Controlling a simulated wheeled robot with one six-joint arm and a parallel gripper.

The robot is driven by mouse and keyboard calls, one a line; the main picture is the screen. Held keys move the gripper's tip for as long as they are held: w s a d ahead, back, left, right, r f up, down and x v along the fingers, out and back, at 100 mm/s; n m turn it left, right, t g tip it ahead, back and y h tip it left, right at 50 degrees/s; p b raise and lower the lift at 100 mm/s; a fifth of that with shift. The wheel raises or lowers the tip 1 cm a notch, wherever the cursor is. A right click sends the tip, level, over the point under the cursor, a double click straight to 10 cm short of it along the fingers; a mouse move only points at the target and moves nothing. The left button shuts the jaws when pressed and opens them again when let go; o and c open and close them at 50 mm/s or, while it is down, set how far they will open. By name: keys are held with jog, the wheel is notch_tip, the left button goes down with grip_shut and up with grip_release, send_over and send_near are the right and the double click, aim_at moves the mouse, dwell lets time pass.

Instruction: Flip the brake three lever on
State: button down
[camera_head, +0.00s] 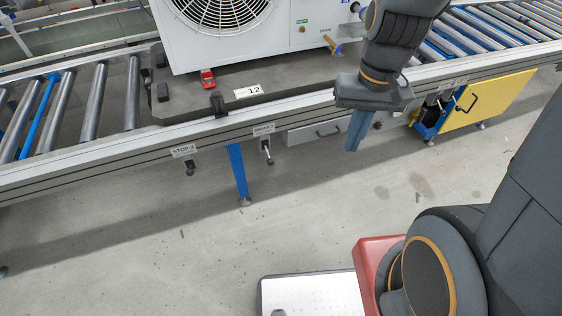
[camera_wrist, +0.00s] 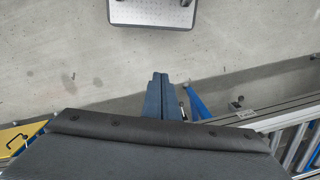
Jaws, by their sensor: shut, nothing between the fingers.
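The brake three lever (camera_head: 267,152) is a small metal lever under the conveyor rail, below a label that appears to read BRAKE 3 (camera_head: 264,128). It points downward in the head view. In the wrist view a small lever (camera_wrist: 186,90), likely the same one, shows just right of the fingers. My gripper (camera_head: 353,148) hangs below the rail, to the right of the lever in the head view and apart from it. Its blue fingers are together and empty; they also show in the wrist view (camera_wrist: 161,78). I cannot tell their exact depth gap to the lever.
The STOP 3 control (camera_head: 189,166) sits left of the lever. A blue support leg (camera_head: 238,175) stands between them. A grey drawer (camera_head: 318,132) is right of the lever, and a yellow panel (camera_head: 488,101) farther right. A white fan unit (camera_head: 230,30) stands above. The floor in front is clear.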

aim_at(269, 157)
jog(key=w+f+m+t+y+b, duration=0.1)
jog(key=w+f+m+y+b, duration=0.2)
jog(key=w+f+b, duration=0.5)
jog(key=w+a+f+m+t+y+b, duration=0.1)
jog(key=w+f+m+y+b, duration=0.2)
jog(key=w+f+b, duration=0.6)
jog(key=w+a+f+m+t+y+b, duration=0.1)
jog(key=w+f+m+y+b, duration=0.2)
jog(key=w+f+b, duration=0.6)
jog(key=w+f+y, duration=0.1)
jog(key=w+f, duration=0.2)
jog(key=f, duration=0.5)
jog(key=w+f+y, duration=0.1)
jog(key=w+f, duration=0.2)
jog(key=f, duration=0.5)
jog(key=shift+f+m+t, duration=0.3)
jog(key=shift+f, duration=0.1)
jog(key=shift+a, duration=0.1)
jog(key=a+f+b, duration=0.2)
jog(key=a+f, duration=0.1)
jog(key=a, duration=0.8)
jog(key=shift+b, duration=0.35)
jog(key=shift+r, duration=0.1)
